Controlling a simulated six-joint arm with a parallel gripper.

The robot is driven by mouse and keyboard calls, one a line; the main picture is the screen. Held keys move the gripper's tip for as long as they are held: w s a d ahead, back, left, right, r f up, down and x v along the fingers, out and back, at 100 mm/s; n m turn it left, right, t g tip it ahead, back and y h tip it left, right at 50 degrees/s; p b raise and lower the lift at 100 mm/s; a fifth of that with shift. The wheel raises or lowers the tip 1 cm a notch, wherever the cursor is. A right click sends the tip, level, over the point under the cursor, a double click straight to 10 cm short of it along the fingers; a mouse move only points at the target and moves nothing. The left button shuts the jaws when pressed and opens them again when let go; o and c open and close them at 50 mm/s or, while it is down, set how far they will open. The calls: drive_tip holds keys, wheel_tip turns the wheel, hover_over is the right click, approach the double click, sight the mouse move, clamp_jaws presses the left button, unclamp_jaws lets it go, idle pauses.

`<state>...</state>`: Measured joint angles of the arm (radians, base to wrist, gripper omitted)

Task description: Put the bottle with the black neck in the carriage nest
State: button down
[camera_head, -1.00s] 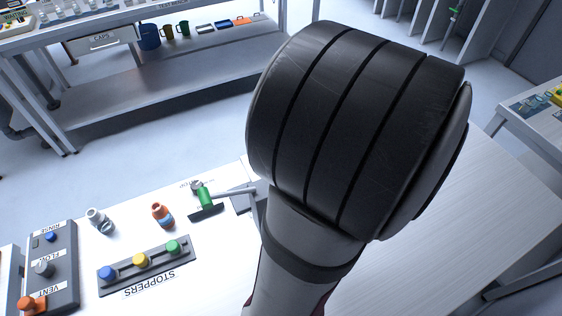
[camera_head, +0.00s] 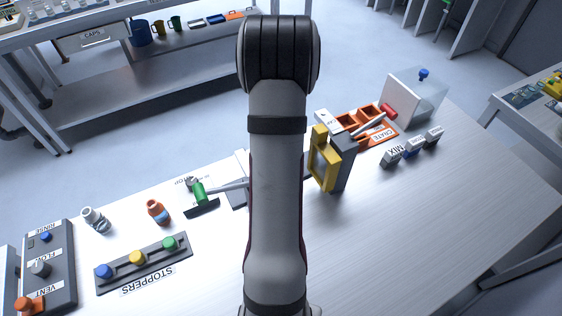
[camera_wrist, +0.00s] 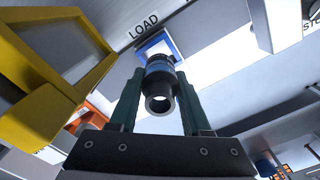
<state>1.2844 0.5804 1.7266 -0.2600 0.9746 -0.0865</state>
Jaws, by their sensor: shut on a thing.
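In the wrist view my gripper (camera_wrist: 160,76) is shut on the bottle with the black neck (camera_wrist: 160,102). Its open dark mouth faces the camera, and a blue band shows below the neck. Past the bottle, a blue-rimmed square (camera_wrist: 152,42), which looks like the carriage nest, sits beside the LOAD label. The bottle covers part of that square in this view. I cannot tell the gap between them. In the head view my arm hides the gripper, the held bottle and the nest.
A yellow frame (camera_head: 322,168) stands right of my arm; it is close at left in the wrist view (camera_wrist: 50,70). The orange crate (camera_head: 385,134) and a clear box (camera_head: 412,98) lie beyond. A grey bottle (camera_head: 96,220), an orange bottle (camera_head: 157,211) and the stoppers rack (camera_head: 150,255) are left.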

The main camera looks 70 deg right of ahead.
wheel_tip(320, 180, down, 6)
drive_tip(key=shift+r, duration=0.25)
drive_tip(key=shift+f, duration=0.1)
drive_tip(key=shift+c, duration=1.8)
unclamp_jaws()
wheel_tip(320, 180, up, 12)
drive_tip(key=shift+r, duration=0.1)
